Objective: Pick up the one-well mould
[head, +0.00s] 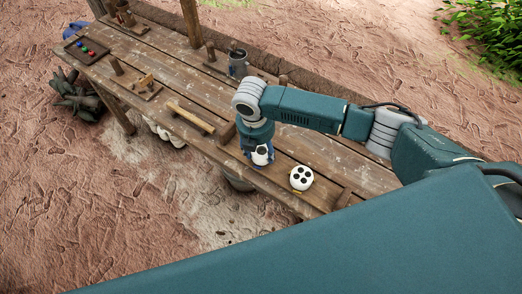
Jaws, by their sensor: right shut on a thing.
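The one-well mould (260,156) is a small white piece with one dark round hole, near the front edge of the wooden table (290,149). My right gripper (259,149) reaches down over it from above and is shut on it, hiding part of it. I cannot tell whether the mould touches the table or is slightly raised. A similar white mould with several dark wells (301,178) sits on the table to the right, apart from the gripper. My left gripper is not in view.
A wooden mallet (190,117) and a board with pegs (143,88) lie to the left. A dark tray (72,52) with coloured balls is at the far left. The table's front edge is close to the gripper.

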